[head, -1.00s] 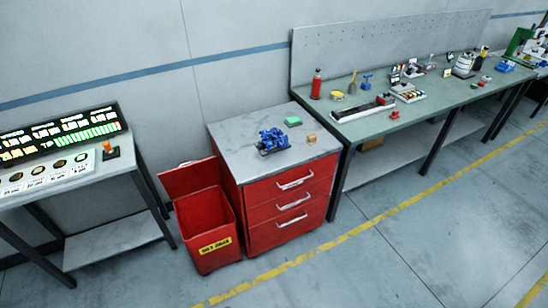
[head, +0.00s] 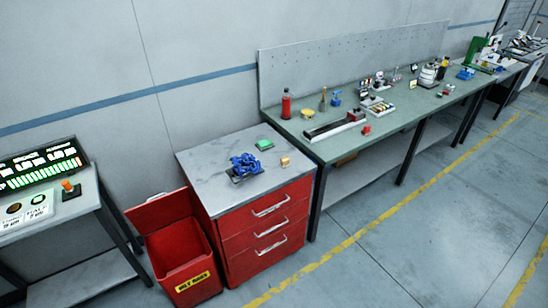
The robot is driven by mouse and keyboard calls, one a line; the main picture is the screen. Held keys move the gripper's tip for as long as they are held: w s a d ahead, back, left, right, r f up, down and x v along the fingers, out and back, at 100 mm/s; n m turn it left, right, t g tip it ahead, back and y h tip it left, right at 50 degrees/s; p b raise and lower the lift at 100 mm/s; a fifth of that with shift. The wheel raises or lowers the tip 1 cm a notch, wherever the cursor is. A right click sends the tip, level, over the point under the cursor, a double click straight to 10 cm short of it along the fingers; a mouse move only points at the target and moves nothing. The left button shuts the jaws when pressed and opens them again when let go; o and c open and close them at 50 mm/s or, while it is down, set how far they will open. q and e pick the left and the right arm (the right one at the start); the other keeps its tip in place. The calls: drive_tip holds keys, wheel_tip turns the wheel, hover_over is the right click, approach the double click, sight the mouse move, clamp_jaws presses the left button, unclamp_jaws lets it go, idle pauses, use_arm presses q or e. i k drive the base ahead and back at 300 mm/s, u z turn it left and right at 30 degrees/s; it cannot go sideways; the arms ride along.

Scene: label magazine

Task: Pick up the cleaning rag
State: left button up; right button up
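I cannot make out a thing that is clearly the cleaning rag. On top of the red drawer cabinet (head: 213,188) lies a lumpy blue object (head: 244,164) with a dark patch at its base; at this size I cannot tell if it is cloth or a machine part. A flat green block (head: 264,144) and a small tan block (head: 285,161) lie near it, apart from each other. Neither of my grippers is in view.
A red bin (head: 182,262) with its lid open and a yellow label stands left of the cabinet. A long green-topped workbench (head: 390,131) with tools stands to the right. A control panel table (head: 85,197) is at left. The floor (head: 400,235) in front is clear.

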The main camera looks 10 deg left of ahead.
sight(242, 164)
drive_tip(key=z, duration=0.25)
drive_tip(key=i, duration=0.85)
drive_tip(key=u, duration=0.5)
drive_tip(key=i, duration=0.6)
drive_tip(key=u, duration=0.6)
